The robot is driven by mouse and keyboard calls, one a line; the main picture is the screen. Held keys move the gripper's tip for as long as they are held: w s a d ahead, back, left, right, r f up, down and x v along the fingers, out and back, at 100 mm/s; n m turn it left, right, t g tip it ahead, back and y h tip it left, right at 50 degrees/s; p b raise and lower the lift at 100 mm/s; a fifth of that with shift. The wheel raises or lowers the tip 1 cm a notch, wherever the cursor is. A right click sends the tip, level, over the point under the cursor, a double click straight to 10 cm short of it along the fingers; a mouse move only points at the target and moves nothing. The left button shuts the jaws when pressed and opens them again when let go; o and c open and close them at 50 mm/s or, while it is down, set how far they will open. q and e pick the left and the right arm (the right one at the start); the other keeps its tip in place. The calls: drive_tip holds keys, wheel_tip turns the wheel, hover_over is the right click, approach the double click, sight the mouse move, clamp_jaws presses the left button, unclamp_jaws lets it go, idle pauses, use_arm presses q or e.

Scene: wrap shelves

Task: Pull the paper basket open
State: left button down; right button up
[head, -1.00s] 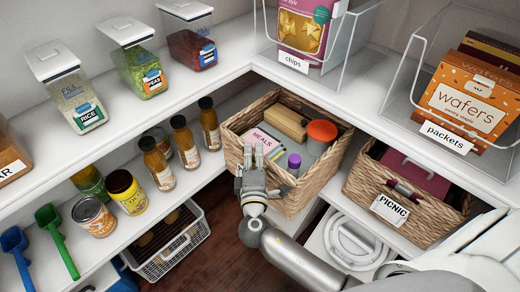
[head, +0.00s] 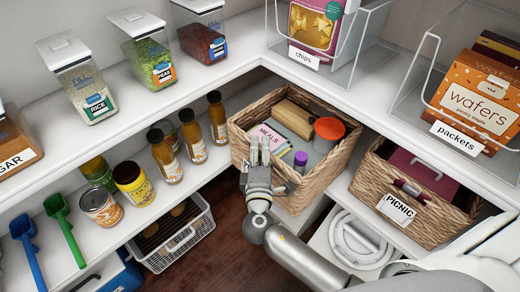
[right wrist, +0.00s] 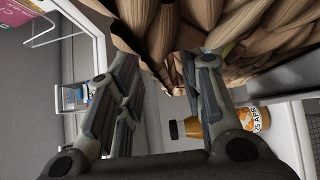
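A woven basket (head: 315,183) stands at the inner corner of the shelves. It holds a MEALS book, a brown block, an orange-lidded tub and a purple-capped item. No label shows on it; my gripper covers part of its front. My right gripper (head: 259,150) is at the basket's front wall, fingers pointing toward the rim. In the right wrist view the fingers (right wrist: 165,85) are spread with a gap between them, and the basket's weave (right wrist: 175,30) is close at their tips. Whether they touch it is unclear. My left gripper is not in view.
A PICNIC basket (head: 415,208) sits close to the right on the same shelf level. Bottles (head: 194,137) and jars stand to the left. A white wire basket (head: 175,245) is below. The dark floor (head: 230,220) in front is clear.

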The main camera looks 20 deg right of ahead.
drive_tip(key=v, duration=1.2)
